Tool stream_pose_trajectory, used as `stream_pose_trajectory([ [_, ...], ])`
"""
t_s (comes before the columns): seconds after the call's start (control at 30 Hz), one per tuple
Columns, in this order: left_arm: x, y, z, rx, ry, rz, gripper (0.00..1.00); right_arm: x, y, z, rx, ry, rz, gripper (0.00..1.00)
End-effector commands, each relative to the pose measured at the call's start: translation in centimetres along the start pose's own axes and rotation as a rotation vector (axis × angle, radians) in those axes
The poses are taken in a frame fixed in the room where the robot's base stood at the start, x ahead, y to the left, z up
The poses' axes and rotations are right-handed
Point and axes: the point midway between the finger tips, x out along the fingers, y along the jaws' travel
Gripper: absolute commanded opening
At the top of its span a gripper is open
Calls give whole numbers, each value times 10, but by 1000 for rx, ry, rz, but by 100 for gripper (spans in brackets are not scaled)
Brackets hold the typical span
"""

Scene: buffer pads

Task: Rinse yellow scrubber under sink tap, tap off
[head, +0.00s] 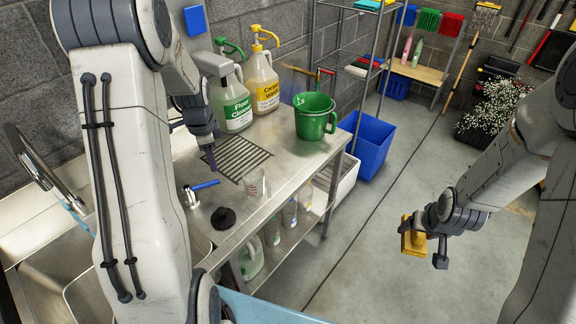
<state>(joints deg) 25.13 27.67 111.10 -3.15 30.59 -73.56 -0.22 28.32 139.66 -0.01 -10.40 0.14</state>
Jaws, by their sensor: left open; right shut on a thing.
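The yellow scrubber (411,240) is in my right gripper (427,248), in the air over the floor at the right, well away from the sink. My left gripper (211,160) is open and empty above the counter, just above a small metal valve with a blue lever (206,185). The chrome sink tap (42,165) arches over the sink (45,272) at the left. A light blue streak (75,214) shows below its spout; I cannot tell whether it is running water. My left arm hides part of the sink.
On the steel counter (283,150) stand two cleaner jugs (232,108), a green bucket (315,122), a clear cup (255,184) and a black plug (223,218). A drain grate is set in it. A blue bin (366,142) stands on the floor; the middle floor is clear.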

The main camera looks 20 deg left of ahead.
Motion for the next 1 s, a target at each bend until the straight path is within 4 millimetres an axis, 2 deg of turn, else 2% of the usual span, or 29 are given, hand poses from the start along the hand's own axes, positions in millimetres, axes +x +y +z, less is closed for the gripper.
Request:
stream_pose_trajectory([
  [0.03,4,-7,12,3,-6,-3,51,-2,0,-1,0,1,0,30],
  [0.1,8,-12,21,12,-11,-5,51,-2,0,-1,1,1,0,30],
  [0.2,14,-16,27,20,-15,-7,51,-4,1,-2,1,1,0,30],
  [0.37,33,-16,27,22,-15,-5,51,-7,1,-3,2,1,1,30],
  [0.7,100,-15,27,22,-14,-4,51,-19,1,-8,2,1,1,30],
  [0.83,118,-16,27,20,-14,-6,51,-22,1,-9,2,1,1,30],
  [1.0,129,-17,27,21,-14,-9,51,-23,1,-10,2,1,1,30],
])
